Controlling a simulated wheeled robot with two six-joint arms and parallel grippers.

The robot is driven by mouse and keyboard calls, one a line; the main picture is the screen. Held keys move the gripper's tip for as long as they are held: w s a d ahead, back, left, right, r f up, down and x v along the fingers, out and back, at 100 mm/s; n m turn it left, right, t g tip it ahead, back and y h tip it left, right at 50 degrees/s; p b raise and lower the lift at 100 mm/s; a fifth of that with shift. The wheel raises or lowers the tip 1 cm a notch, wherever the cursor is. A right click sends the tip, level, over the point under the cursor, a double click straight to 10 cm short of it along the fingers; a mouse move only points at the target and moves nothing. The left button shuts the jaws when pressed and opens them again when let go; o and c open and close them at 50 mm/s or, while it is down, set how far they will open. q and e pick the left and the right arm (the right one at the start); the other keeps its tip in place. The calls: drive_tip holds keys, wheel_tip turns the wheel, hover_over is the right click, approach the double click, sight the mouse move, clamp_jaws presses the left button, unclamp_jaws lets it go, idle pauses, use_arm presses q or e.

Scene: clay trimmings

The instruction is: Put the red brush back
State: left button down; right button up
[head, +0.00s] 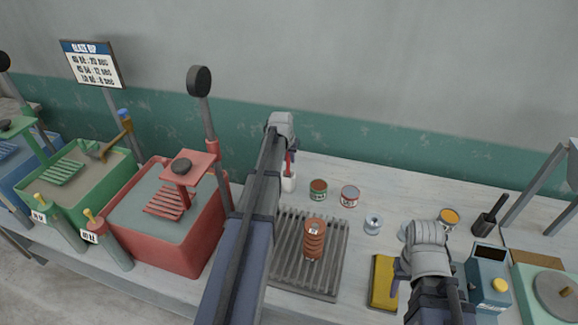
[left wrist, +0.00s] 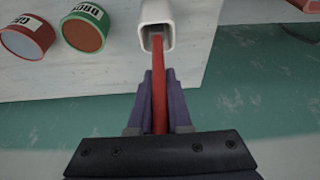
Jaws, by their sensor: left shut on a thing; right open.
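The red brush (left wrist: 159,85) is a thin red handle between the fingers of my left gripper (left wrist: 160,100), which is shut on it. In the left wrist view its far end reaches into the mouth of a white square holder (left wrist: 157,12). In the head view the red handle (head: 289,163) stands upright above the white holder (head: 288,182), partly behind my left arm. My left gripper (head: 291,155) is mostly hidden there by its own wrist. My right gripper (head: 397,283) is open, low over the table by a yellow sponge (head: 382,281).
Two small cans, green (head: 318,190) and red (head: 350,196), stand right of the holder. A grey rack (head: 325,284) bears a ribbed terracotta piece (head: 314,238). A red tub (head: 200,235) with a post stands left. A blue container (head: 488,278) stands right.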

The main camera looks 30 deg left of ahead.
use_arm(q)
wheel_tip(320, 180, down, 2)
drive_tip(key=shift+f+b, duration=0.2)
drive_tip(key=shift+b, duration=0.45)
use_arm(e)
wheel_tip(320, 180, down, 2)
drive_tip(key=shift+f, duration=0.15)
use_arm(q)
drive_tip(key=shift+r, duration=0.15)
drive_tip(key=c, duration=1.3)
unclamp_jaws()
drive_tip(key=shift+f, duration=0.2)
use_arm(e)
drive_tip(key=shift+f, duration=0.1)
use_arm(q)
drive_tip(key=o, duration=0.5)
drive_tip(key=shift+c, duration=0.2)
drive_tip(key=shift+r, duration=0.15)
